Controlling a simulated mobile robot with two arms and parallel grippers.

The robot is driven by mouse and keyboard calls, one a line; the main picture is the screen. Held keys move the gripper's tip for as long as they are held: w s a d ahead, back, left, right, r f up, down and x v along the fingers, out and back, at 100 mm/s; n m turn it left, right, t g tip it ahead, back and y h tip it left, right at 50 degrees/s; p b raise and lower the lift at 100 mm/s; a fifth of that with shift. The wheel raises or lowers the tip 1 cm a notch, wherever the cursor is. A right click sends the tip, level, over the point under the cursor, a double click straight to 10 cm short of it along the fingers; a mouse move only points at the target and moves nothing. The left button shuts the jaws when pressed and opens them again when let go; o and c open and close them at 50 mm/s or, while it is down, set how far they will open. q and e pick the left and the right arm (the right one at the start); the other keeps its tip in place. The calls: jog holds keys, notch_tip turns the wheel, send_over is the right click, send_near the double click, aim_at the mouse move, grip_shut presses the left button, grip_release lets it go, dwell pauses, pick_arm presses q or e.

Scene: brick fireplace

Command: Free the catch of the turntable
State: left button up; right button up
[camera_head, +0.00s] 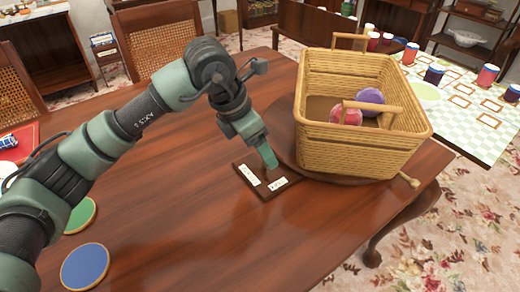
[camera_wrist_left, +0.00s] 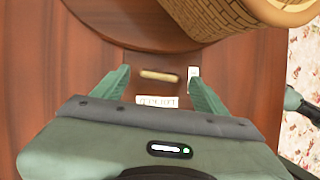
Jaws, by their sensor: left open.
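The turntable (camera_head: 335,179) is a dark round wooden disc on the table, and a wicker basket (camera_head: 365,140) stands on it. The disc also shows at the top of the left wrist view (camera_wrist_left: 105,30). By its near edge lies a dark plate (camera_head: 264,195) with two white labels, whose writing I cannot read. A pale wooden bar, which looks like the catch (camera_wrist_left: 160,76), lies crosswise on this plate. My left gripper (camera_head: 268,158) is above the plate, pointing down. In the wrist view its fingers (camera_wrist_left: 160,92) are apart, with the bar showing between and slightly beyond them. In the head view the gripper hides the bar.
A red ball (camera_head: 346,117) and a purple ball (camera_head: 370,96) lie in the basket. A wooden knob (camera_head: 410,181) sticks out near the turntable's right side. Green (camera_head: 81,216) and blue (camera_head: 85,266) discs lie at the left. The table's front middle is clear.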

pick_arm(q)
jog(key=shift+w+d+f, duration=0.1)
jog(key=shift+d+f, duration=0.1)
jog(key=shift+f, duration=0.4)
pick_arm(e)
jog(key=shift+r, duration=0.1)
pick_arm(q)
jog(key=shift+c, duration=0.3)
jog(key=c, duration=1.3)
jog(key=shift+n+t+b, duration=0.3)
jog(key=shift+n+b, duration=0.1)
jog(key=shift+n, duration=0.4)
jog(key=o, duration=1.4)
jog(key=shift+c, duration=0.2)
pick_arm(e)
jog(key=shift+w+r, duration=0.2)
jog(key=shift+r, duration=0.45)
jog(key=shift+w+r, duration=0.2)
jog(key=shift+r, duration=0.4)
pick_arm(q)
jog(key=shift+r, duration=0.15)
